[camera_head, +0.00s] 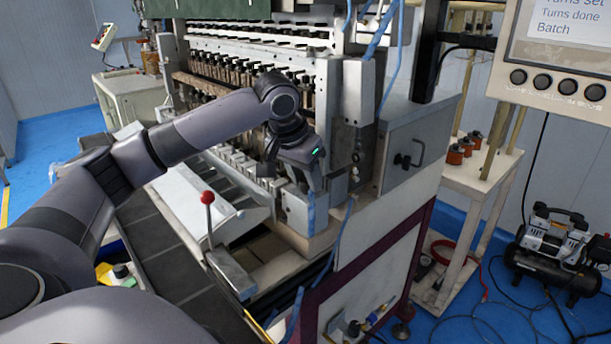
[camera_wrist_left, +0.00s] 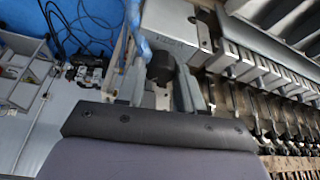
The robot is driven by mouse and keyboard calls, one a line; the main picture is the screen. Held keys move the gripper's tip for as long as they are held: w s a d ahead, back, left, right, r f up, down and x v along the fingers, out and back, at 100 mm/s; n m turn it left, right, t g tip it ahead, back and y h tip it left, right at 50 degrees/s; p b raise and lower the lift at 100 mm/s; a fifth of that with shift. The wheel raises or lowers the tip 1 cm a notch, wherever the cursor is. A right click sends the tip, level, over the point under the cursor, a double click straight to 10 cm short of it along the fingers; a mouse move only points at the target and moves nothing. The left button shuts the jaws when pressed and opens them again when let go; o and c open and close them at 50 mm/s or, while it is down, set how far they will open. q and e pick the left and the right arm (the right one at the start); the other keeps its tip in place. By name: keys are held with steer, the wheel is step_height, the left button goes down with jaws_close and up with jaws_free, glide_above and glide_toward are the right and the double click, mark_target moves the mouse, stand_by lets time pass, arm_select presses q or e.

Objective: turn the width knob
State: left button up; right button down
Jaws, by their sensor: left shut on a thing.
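In the left wrist view a dark round knob (camera_wrist_left: 161,68) sits between the two fingers of my left gripper (camera_wrist_left: 158,82), at the end of a grey metal block. I take it for the width knob. The fingers are shut on its sides. In the head view my left gripper (camera_head: 296,178) points down at the front right end of the coil winder (camera_head: 350,110), and the knob is hidden behind the gripper. My right gripper is not in view.
A red-tipped lever (camera_head: 208,198) stands left of the gripper. Blue tubing (camera_head: 338,235) hangs close on its right. A display panel (camera_head: 560,50) is at the upper right, with a compressor (camera_head: 555,255) on the floor below. Rows of metal parts fill the machine behind.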

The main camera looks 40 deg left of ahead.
arm_select(q)
steer(key=shift+a+m+h, duration=0.1)
steer(key=shift+m+h, duration=0.5)
steer(key=shift+m, duration=0.9)
steer(key=o, duration=1)
steer(key=shift+r, duration=0.1)
steer(key=v, duration=0.7)
